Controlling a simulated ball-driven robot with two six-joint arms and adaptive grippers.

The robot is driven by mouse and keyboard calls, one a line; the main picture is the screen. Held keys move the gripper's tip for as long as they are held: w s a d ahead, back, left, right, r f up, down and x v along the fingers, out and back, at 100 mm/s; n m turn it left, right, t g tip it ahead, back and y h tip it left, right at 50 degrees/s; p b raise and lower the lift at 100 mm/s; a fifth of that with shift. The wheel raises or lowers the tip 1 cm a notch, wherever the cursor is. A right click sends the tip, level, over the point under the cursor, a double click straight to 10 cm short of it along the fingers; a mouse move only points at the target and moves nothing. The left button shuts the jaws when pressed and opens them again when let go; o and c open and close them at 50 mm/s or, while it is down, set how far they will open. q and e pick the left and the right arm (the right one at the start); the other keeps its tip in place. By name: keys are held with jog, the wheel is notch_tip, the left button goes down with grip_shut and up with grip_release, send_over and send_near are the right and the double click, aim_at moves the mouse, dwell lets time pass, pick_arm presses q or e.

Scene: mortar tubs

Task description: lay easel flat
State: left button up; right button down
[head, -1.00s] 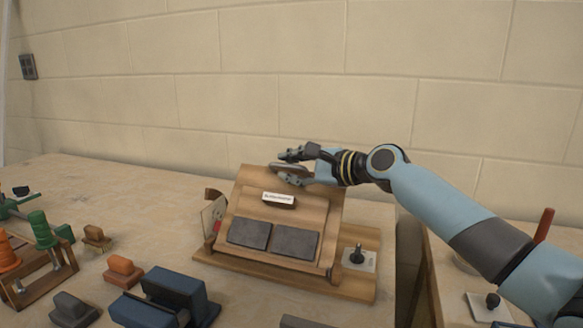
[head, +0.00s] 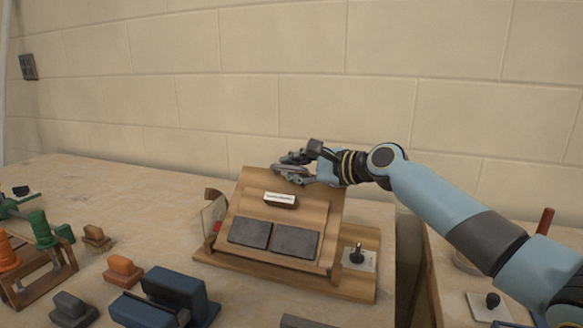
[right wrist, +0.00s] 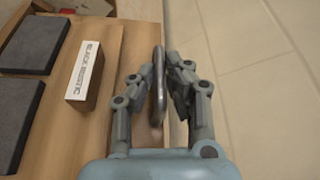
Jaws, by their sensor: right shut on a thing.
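The wooden easel (head: 318,215) stands tilted on its wooden base (head: 345,288), its board leaning back. It carries two dark grey slabs (head: 250,233) and a white label block (head: 280,199). My right gripper (head: 290,170) is at the board's top edge. In the right wrist view, the right gripper (right wrist: 158,90) is shut on a dark metal handle (right wrist: 158,65) at that edge of the easel. The slabs and label block lie to the left in that view. My left gripper is not in view.
A small lever on a pale plate (head: 357,256) sits at the base's right. A blue block (head: 172,290), an orange block (head: 123,268) and a wooden rack (head: 40,272) stand left. A block wall rises behind. A gap separates the right-hand table.

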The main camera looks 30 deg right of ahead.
jog(key=d+f, duration=0.1)
jog(key=w+f+m, duration=0.1)
jog(key=w+d+f+m+g, duration=0.1)
jog(key=shift+w+d+f+y+b, duration=0.15)
jog(key=shift+d+f+y+b, duration=0.15)
jog(key=shift+f+b, duration=0.1)
jog(key=shift+w+d+f+m+g+y+b, duration=0.15)
jog(key=shift+w+d+f+m+g+b, duration=0.3)
jog(key=shift+f, duration=0.6)
jog(key=shift+w+d+f+m+g+y+b, duration=0.2)
jog(key=shift+w+d+f+m+b, duration=0.25)
jog(key=shift+f+b, duration=0.45)
jog(key=shift+w+d+f+m+g+y+b, duration=0.2)
jog(key=shift+d+f+m+b, duration=0.3)
jog(key=shift+f, duration=0.65)
jog(key=shift+w+f+b, duration=0.15)
jog(key=shift+f+b, duration=0.4)
jog(key=shift+f, duration=0.5)
jog(key=c, duration=1.4)
grip_release()
jog(key=shift+d, duration=0.1)
jog(key=shift+c, duration=0.2)
jog(key=shift+o, duration=0.3)
